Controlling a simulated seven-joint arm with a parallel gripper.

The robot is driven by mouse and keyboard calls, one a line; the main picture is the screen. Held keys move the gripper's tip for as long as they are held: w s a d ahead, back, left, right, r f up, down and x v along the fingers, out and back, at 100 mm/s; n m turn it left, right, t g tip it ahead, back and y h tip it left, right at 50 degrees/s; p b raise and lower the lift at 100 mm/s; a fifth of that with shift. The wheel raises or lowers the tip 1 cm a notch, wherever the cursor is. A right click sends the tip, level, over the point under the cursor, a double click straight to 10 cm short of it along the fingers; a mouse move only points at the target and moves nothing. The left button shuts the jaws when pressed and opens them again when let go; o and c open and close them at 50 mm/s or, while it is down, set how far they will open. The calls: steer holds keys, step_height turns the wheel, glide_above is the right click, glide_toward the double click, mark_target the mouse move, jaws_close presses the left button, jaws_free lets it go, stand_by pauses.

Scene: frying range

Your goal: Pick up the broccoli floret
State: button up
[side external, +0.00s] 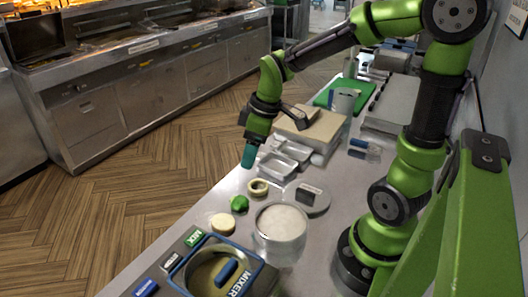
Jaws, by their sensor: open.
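The broccoli floret (239,203) is a small bright green lump. It lies on the steel counter near its left edge, between a pale round piece and a yellowish ring. My gripper (249,157) hangs above the counter's left edge, with teal fingers pointing down. It is up and behind the floret in the picture, apart from it. The gripper is open and I see nothing in it. The gap between its fingers is hard to make out from this side.
A pale round piece (222,223) and a yellowish ring (258,187) flank the floret. A white-filled round container (281,227) stands to its right. Metal trays (278,164) lie behind. A mixer unit (244,281) is at the front. A wooden-looking board (312,131) sits farther back.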

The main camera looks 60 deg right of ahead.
glide_above(239, 199)
steer(key=s, duration=0.1)
steer(key=f, duration=0.9)
steer(key=shift+d+f, duration=0.35)
steer(key=shift+f, duration=0.05)
steer(key=shift+s+x, duration=0.2)
steer(key=shift+x, duration=1.1)
steer(key=shift+s+x, duration=0.15)
steer(key=shift+x, duration=1.15)
steer(key=shift+f, duration=0.1)
steer(key=c, duration=0.6)
